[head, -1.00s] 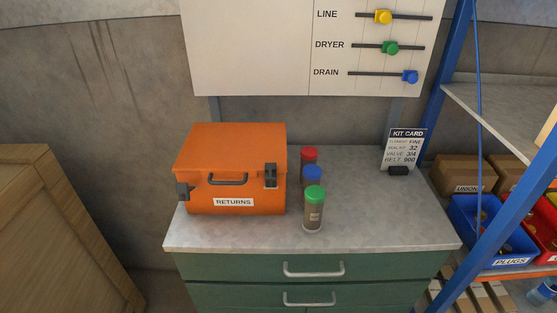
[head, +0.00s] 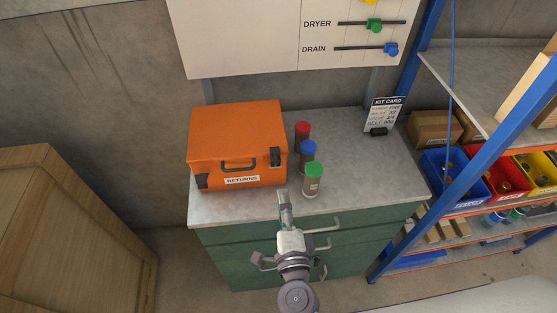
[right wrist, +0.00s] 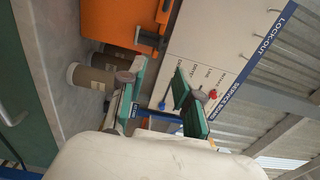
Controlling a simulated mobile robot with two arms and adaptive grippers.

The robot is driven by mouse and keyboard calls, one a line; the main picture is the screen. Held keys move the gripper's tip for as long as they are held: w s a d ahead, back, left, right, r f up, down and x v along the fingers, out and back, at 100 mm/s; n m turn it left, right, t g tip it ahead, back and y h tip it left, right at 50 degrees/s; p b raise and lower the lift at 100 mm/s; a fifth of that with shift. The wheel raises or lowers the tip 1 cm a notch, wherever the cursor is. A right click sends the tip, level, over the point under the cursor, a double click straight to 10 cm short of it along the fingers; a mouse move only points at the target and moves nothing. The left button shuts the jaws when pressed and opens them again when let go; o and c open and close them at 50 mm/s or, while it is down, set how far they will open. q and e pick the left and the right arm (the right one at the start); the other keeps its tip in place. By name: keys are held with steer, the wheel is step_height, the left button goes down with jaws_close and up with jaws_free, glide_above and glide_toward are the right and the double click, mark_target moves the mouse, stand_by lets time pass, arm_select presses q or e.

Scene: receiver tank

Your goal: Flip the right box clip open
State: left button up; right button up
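The orange box (head: 237,140) stands shut on the grey worktop, with a handle and a RETURNS label on its front. Its right clip (head: 275,157) is dark and sits upright on the front near the right corner. The left clip (head: 201,181) sits low at the front left corner and looks tilted outward. My right gripper (head: 284,200) is in front of the worktop, below and apart from the right clip. In the right wrist view the gripper's fingers (right wrist: 155,84) are apart with nothing between them. The box (right wrist: 120,22) shows there at the top. My left gripper is out of view.
Jars with red (head: 303,128), blue (head: 308,147) and green (head: 314,170) lids stand close to the box's right side. A kit card (head: 383,113) stands at the back right. A blue-framed shelf (head: 456,165) is on the right, a wooden crate (head: 70,230) on the left.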

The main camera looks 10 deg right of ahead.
mark_target(277, 166)
steer(key=w+p, duration=0.2)
steer(key=w, duration=0.9)
steer(key=shift+p, duration=0.35)
steer(key=shift+a, duration=0.1)
steer(key=shift+s, duration=0.1)
jaws_close()
